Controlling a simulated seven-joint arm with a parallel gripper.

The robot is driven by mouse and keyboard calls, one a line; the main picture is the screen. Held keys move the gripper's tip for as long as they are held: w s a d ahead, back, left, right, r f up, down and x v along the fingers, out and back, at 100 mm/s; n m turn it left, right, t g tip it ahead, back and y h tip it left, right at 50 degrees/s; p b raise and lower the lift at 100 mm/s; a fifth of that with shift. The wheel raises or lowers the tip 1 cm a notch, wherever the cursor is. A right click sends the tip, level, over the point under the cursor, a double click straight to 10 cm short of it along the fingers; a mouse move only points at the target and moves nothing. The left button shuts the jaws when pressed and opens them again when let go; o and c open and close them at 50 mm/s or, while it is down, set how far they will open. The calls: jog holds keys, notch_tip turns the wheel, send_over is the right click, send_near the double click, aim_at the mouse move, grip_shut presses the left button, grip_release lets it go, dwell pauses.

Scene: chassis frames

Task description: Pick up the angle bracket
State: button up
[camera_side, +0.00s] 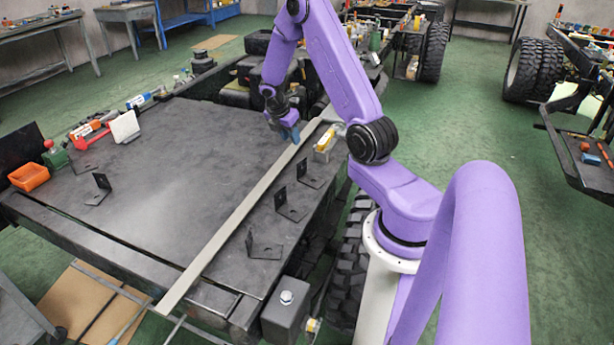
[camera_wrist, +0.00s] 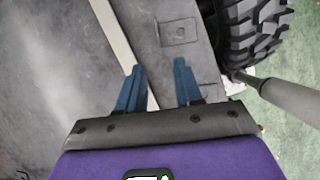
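Several black angle brackets stand on the dark chassis deck. In the side view, three are right of a long pale strip: a far one (camera_side: 310,174), a middle one (camera_side: 291,207) and a near one (camera_side: 263,246). Another bracket (camera_side: 98,190) is at the left. My gripper (camera_side: 290,132) is over the far end of the strip, beyond the far bracket. In the wrist view its blue fingers are apart and empty (camera_wrist: 160,82). One bracket (camera_wrist: 178,32) shows ahead of the fingers, right of the strip; I cannot tell which it is.
The long pale strip (camera_side: 225,232) runs along the deck and shows in the wrist view (camera_wrist: 112,32). A yellow-and-white item (camera_side: 324,143) lies near my gripper. An orange bin (camera_side: 29,177) and tools line the left edge. A large tyre (camera_wrist: 255,40) is beside the deck.

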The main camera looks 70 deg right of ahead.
aim_at(301, 161)
jog(key=x, duration=1.2)
jog(key=shift+r, duration=0.1)
jog(key=shift+w+d+x, duration=0.15)
jog(key=shift+x, duration=1.25)
jog(key=shift+w+d+x, duration=0.1)
jog(key=shift+w+x, duration=0.05)
jog(key=shift+x, duration=1.25)
jog(key=shift+r, duration=0.1)
grip_shut()
